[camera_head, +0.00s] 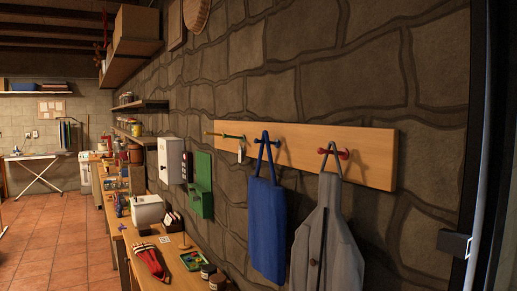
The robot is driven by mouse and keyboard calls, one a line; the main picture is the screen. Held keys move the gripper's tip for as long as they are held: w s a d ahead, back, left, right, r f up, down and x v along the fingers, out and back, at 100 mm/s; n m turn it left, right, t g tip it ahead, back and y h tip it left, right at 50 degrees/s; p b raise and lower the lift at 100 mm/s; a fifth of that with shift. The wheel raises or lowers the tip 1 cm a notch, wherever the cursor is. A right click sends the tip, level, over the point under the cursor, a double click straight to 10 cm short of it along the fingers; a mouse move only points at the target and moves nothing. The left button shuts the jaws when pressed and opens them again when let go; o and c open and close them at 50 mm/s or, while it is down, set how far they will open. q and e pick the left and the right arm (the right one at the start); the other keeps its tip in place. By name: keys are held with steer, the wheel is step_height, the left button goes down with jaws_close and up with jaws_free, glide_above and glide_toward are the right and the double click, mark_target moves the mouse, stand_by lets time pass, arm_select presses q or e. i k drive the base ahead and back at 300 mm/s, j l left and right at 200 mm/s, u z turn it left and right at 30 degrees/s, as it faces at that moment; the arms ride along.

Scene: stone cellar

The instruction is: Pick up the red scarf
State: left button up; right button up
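The red scarf (152,260) lies on the near end of the wooden counter (143,236) along the right wall, left of the picture's middle. It is red with paler bands near one end and looks folded lengthwise. Nothing covers it. Neither of my grippers is in view, and nothing is seen touching the scarf.
A toaster-like silver box (148,210) stands behind the scarf; a small tray (193,260) and jars (217,281) are to its right. A wooden hook rail (362,153) on the stone wall holds a blue bag (266,230) and grey garment (327,255). The tiled floor (55,245) at left is clear.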

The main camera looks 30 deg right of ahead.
mark_target(146, 251)
steer(key=i+j+u, duration=0.1)
steer(key=i+u, duration=0.35)
steer(key=i, duration=1.4)
steer(key=i+z, duration=0.35)
steer(key=i+j+z, duration=0.45)
steer(key=i+z, duration=0.2)
steer(key=i+j+z, duration=0.25)
steer(key=z, duration=0.15)
steer(key=i+j+z, duration=0.2)
steer(key=z, duration=0.15)
steer(key=i+j+z, duration=0.15)
steer(key=j+z, duration=0.25)
steer(key=i+j+z, duration=0.1)
steer(key=j+z, duration=0.7)
steer(key=i+j, duration=0.05)
steer(key=j, duration=0.05)
